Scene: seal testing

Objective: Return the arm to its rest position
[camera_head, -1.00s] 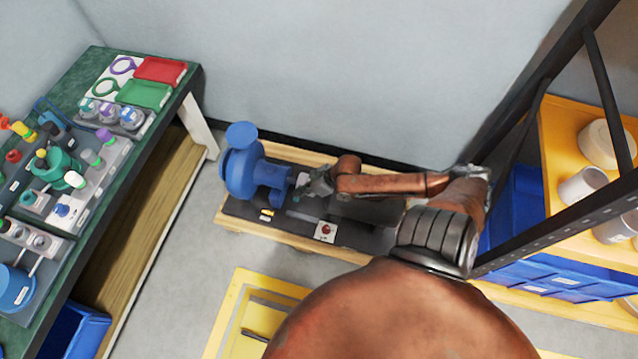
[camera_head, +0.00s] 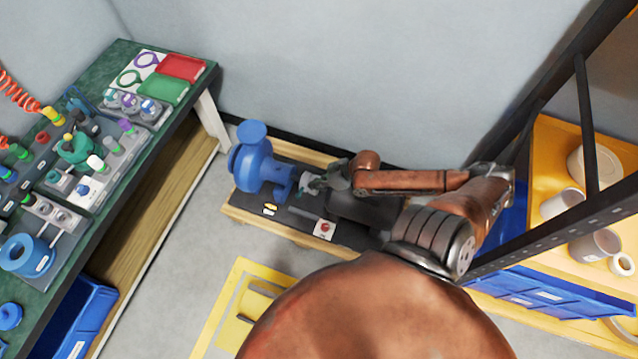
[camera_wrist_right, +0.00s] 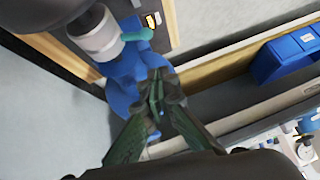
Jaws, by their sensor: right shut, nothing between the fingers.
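My right arm comes in from the lower right in the head view and bends back over a pump rig. My right gripper (camera_head: 318,183) is at its end, close to the pump's shaft side, partly hidden by my own arm links. In the right wrist view the fingertips of this gripper (camera_wrist_right: 157,98) are together with nothing held. The blue pump (camera_head: 250,162) stands left of the gripper, and in the wrist view its blue body (camera_wrist_right: 128,75) lies behind the fingers. I cannot tell the gap between fingers and pump. My left gripper is not in view.
A green workbench (camera_head: 95,262) with fittings, a red tray (camera_head: 183,68) and a green tray (camera_head: 163,89) is at left. A black-framed yellow shelf (camera_head: 550,160) with blue bins (camera_head: 540,290) stands close right of my arm. Grey floor (camera_head: 180,230) is free between bench and rig.

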